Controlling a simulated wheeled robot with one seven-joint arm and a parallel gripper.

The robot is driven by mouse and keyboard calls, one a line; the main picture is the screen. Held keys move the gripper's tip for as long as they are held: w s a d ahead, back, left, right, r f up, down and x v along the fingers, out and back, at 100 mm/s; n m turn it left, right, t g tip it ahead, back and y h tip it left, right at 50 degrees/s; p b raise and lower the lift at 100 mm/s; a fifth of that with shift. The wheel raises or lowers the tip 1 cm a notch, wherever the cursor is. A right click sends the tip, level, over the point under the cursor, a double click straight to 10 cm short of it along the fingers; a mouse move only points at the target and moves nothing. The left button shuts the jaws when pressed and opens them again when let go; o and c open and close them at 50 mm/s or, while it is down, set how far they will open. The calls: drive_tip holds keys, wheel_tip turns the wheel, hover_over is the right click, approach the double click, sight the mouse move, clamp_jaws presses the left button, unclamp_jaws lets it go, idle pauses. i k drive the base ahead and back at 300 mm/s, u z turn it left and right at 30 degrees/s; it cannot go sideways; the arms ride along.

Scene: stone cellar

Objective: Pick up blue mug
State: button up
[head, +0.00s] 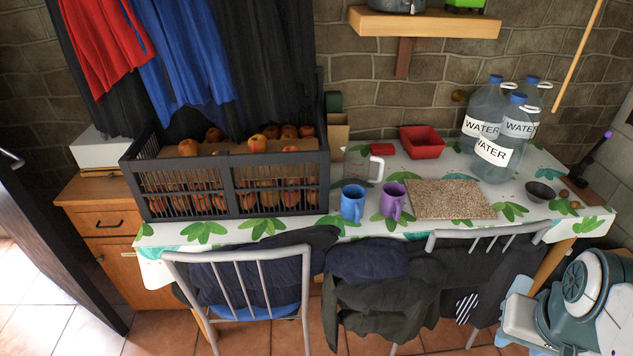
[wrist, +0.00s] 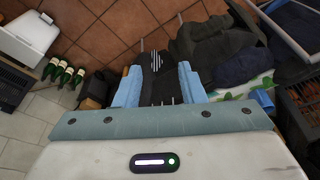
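The blue mug (head: 352,202) stands upright on the leaf-patterned tablecloth, near the front edge of the table and just right of the black crate. A purple mug (head: 393,200) stands close to its right. My gripper (wrist: 157,84) shows in the wrist view with its two light-blue fingers wide apart and nothing between them. In the head view my arm is at the lower right, beside the table and well away from the blue mug. A small blue patch at the wrist view's right may be the mug; I cannot tell.
The crate of apples (head: 228,205) stands left of the mug. A clear jug (head: 358,165) is behind it, and a speckled board (head: 450,199) lies to the right. Water bottles (head: 497,150) stand at the back right. Chairs (head: 245,258) with dark clothes line the table's front.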

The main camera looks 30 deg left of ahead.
sight(353, 196)
drive_tip(key=u, duration=0.9)
drive_tip(key=i, duration=1.1)
drive_tip(key=u, duration=0.65)
